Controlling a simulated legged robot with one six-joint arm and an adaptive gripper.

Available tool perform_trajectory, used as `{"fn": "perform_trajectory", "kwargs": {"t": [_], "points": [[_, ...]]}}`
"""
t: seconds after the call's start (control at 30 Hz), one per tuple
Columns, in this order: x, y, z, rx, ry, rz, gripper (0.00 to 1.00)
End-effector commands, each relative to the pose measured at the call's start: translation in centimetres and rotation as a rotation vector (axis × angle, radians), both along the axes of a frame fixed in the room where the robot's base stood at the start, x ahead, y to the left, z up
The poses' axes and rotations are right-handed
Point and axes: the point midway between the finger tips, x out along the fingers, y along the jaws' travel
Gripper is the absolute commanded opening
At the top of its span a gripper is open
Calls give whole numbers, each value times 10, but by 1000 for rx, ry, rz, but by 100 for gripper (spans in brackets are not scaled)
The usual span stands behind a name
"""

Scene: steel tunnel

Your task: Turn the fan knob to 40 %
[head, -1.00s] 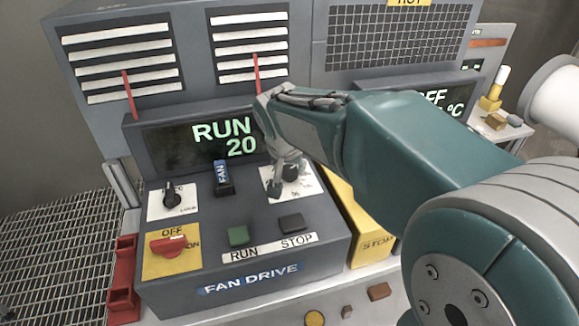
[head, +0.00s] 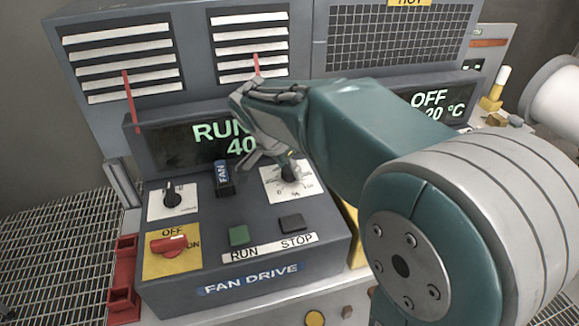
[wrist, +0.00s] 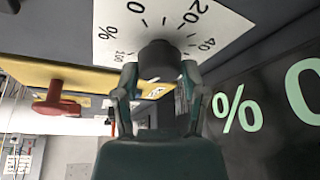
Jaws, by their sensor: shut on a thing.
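The fan knob (head: 291,173) is a dark round knob on a white percent scale plate (head: 280,195) at the right of the FAN DRIVE panel. My gripper (head: 273,163) reaches it from above and partly hides it. In the wrist view my gripper (wrist: 160,76) is shut on the knob (wrist: 160,58), one finger on each side. Scale marks 0, 20, 40 and 100 show there; the pointer is not clear. The FAN DRIVE display (head: 215,142) reads RUN and 40, with its right end behind my gripper.
A black LOCAL selector (head: 171,193), a blue FAN switch (head: 222,178), a red OFF/ON handle (head: 168,244), a green RUN button (head: 239,235) and a dark STOP button (head: 291,222) sit close by on the panel. A neighbouring display (head: 432,104) reads OFF.

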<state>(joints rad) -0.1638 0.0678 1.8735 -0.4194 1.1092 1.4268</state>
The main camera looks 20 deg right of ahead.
Motion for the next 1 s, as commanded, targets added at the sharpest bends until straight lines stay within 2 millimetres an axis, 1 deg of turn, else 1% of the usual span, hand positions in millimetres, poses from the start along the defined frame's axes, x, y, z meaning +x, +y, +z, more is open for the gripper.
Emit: {"fn": "perform_trajectory", "kwargs": {"t": [0.03, 0.43, 0.47, 0.5, 0.53, 0.9, 1.0], "points": [[-1, 1, -3, 3, 9, -4, 8], [-1, 1, -3, 3, 9, -9, 7], [-1, 1, -3, 3, 9, -9, 64], [-1, 1, -3, 3, 8, -9, 82], [-1, 1, -3, 3, 7, -9, 89], [0, 0, -1, 1, 2, -8, 89], [0, 2, 3, 1, 0, -7, 89]]}}
